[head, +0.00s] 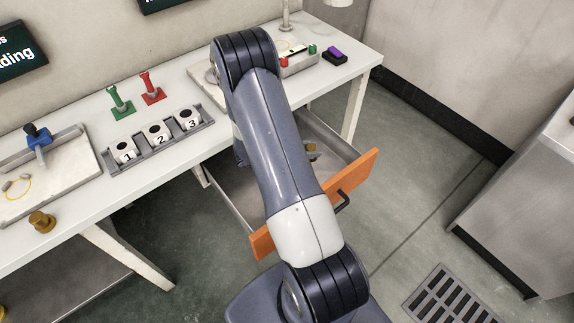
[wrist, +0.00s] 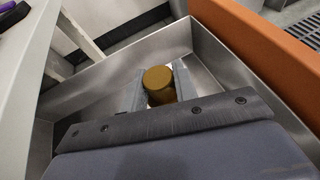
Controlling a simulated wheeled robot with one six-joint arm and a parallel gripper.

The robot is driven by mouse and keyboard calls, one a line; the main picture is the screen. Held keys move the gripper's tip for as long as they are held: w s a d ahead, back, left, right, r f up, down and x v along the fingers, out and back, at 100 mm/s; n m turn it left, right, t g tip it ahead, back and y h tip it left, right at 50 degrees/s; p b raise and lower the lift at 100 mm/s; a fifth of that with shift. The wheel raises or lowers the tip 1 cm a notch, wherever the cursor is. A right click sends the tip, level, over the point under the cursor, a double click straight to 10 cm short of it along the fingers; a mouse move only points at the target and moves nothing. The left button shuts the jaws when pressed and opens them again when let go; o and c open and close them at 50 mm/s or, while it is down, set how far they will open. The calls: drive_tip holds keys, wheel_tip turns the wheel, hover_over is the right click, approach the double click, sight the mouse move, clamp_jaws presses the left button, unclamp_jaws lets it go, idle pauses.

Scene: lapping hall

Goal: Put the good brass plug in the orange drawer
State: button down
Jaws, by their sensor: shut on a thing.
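The orange drawer (head: 262,242) is pulled open under the bench; its metal tray and orange front show. In the wrist view the drawer's orange front (wrist: 275,50) is at the right. My gripper (wrist: 159,88) is shut on a brass plug (wrist: 158,80), with a finger on each side of it. The plug is within the outline of the tray; its height above the tray floor is hard to tell. In the head view my arm hides most of the gripper and the tray's middle. A second brass plug (head: 41,221) stands near the bench's front edge at left.
On the bench are a rack (head: 155,147) with numbered white blocks, a green stand (head: 120,104), a red stand (head: 151,88) and a blue-handled tool (head: 38,138) on a stone plate. A grey cabinet (head: 520,220) stands at right. The floor between is clear, with a grate.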

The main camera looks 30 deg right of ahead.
wheel_tip(320, 180, down, 10)
drive_tip(key=shift+r, duration=0.15)
idle(0.4)
drive_tip(key=shift+f, duration=0.2)
drive_tip(key=c, duration=1.1)
unclamp_jaws()
drive_tip(key=shift+r, duration=0.1)
drive_tip(key=shift+r, duration=0.15)
drive_tip(key=b+v, duration=0.1)
drive_tip(key=v, duration=1.1)
